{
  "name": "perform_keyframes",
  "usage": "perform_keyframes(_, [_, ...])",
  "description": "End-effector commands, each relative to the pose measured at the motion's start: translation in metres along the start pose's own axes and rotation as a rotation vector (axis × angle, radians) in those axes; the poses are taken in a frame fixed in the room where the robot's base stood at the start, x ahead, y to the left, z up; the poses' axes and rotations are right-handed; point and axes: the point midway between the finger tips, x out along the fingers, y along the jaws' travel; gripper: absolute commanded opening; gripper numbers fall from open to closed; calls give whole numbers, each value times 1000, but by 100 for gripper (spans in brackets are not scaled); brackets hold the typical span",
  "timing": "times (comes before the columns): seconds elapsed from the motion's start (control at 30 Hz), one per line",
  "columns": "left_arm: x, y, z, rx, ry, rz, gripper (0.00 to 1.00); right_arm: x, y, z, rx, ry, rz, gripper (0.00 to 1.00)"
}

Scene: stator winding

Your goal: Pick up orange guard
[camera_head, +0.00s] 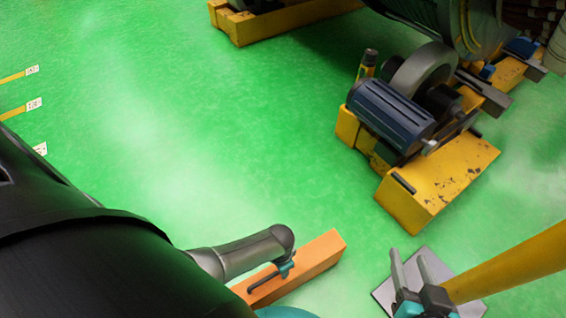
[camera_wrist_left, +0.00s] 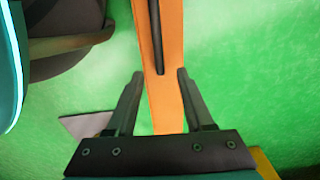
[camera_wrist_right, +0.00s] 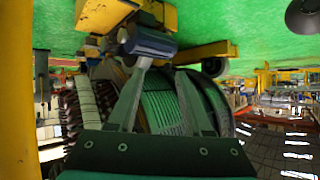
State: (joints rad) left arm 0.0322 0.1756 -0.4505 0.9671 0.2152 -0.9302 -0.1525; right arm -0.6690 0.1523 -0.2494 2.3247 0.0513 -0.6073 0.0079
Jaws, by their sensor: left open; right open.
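The orange guard (camera_head: 322,252) is a long orange bar on the green floor at the bottom middle of the head view. A thin black handle (camera_wrist_left: 155,35) runs along it in the left wrist view. My left gripper (camera_wrist_left: 159,74) is open, with one finger on each side of the guard in that picture. I cannot tell how far above it the fingers are. In the head view my left arm covers part of the guard. My right gripper (camera_head: 411,260) is open and empty at the lower right, well apart from the guard.
A yellow post (camera_head: 515,263) and a grey floor plate (camera_head: 440,268) are beside my right gripper. A yellow roller stand (camera_head: 437,180) with a blue motor (camera_head: 390,113) stands at the upper right. The green floor at the left and middle is clear.

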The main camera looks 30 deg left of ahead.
Motion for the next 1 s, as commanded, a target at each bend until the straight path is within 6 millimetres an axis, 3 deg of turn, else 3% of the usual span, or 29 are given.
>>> perform_keyframes(0.7, [27,0,-1,0,-1,0,52,-5,-33,-17,70,379,-87,50])
perform_keyframes(1.0, [30,0,-1,0,0,0,52,-10,-37,-22,85,447,-99,50])
